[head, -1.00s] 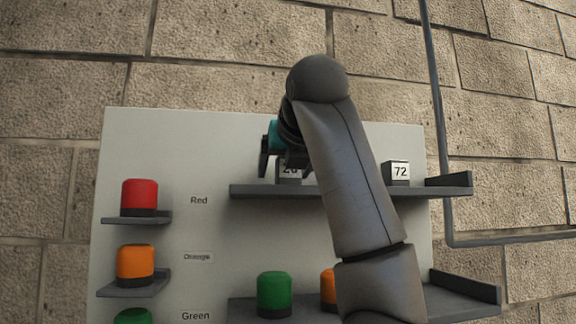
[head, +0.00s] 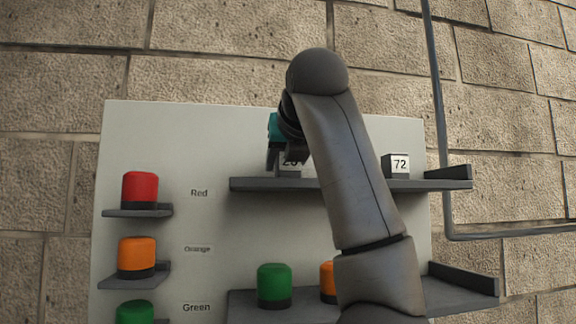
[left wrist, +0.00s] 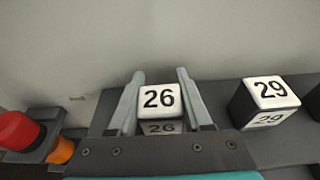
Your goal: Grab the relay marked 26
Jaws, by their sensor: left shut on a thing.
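The relay marked 26 (left wrist: 159,100) is a small dark cube with white label faces. My left gripper (left wrist: 160,92) has one finger on each side of it and is shut on it. In the head view the relay (head: 290,164) is partly covered by my left gripper (head: 287,158), and it appears to be at the upper shelf (head: 260,185). My arm hides the middle of that shelf. My right gripper is in neither view.
A relay marked 29 (left wrist: 268,97) stands right of the held one, and a relay marked 72 (head: 396,166) sits farther right. Red (head: 140,188) and orange (head: 136,255) buttons stand on small ledges at left. A green one (head: 274,284) is on the lower shelf (head: 240,304).

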